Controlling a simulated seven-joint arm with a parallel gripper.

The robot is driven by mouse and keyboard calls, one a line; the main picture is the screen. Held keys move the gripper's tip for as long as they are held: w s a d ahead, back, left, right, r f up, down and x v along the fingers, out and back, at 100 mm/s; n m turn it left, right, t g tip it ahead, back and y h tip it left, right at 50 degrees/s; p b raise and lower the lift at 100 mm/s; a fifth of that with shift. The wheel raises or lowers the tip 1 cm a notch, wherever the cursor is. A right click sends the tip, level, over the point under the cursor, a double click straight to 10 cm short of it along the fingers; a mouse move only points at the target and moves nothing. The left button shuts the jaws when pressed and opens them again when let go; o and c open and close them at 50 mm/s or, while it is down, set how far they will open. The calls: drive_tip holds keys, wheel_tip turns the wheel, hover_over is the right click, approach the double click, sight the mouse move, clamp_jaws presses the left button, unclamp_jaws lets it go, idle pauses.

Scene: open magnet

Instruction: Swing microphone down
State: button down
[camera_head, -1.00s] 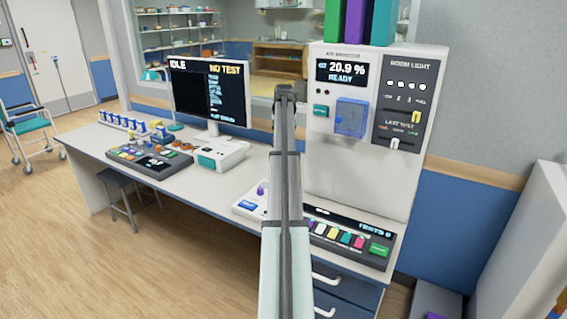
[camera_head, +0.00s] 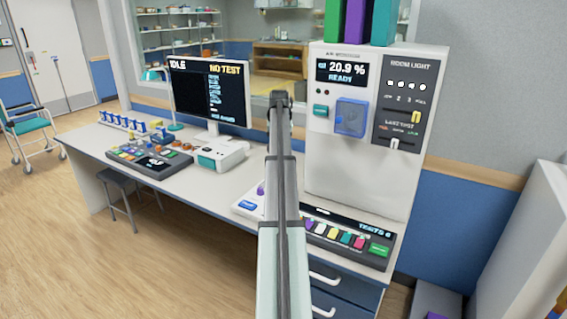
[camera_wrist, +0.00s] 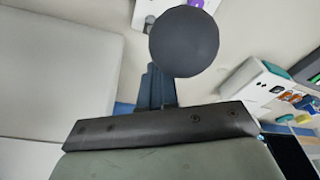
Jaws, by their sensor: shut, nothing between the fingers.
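A dark round ball (camera_wrist: 184,41), which looks like the microphone's head, shows in the wrist view just beyond my fingertips. Its stem and mount are hidden, and I cannot tell whether the fingers touch it. My gripper (camera_wrist: 156,76) is shut and empty, its dark blue fingers together just below and left of the ball. In the head view my arm stands in front of the desk's middle and hides the gripper and the ball.
The white desk (camera_head: 205,187) holds a monitor (camera_head: 208,95), a white device (camera_head: 223,155), a control console (camera_head: 153,161) and a button panel (camera_head: 345,238). A tall white cabinet (camera_head: 350,175) stands close on the right of my arm. A stool (camera_head: 120,190) is under the desk.

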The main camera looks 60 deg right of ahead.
drive_tip(key=shift+a+f, duration=0.3)
drive_tip(key=shift+a, duration=0.5)
drive_tip(key=shift+a+f, duration=0.1)
drive_tip(key=shift+a+f, duration=0.65)
drive_tip(key=shift+a, duration=0.3)
drive_tip(key=shift+a+f, duration=0.8)
drive_tip(key=shift+a, duration=0.35)
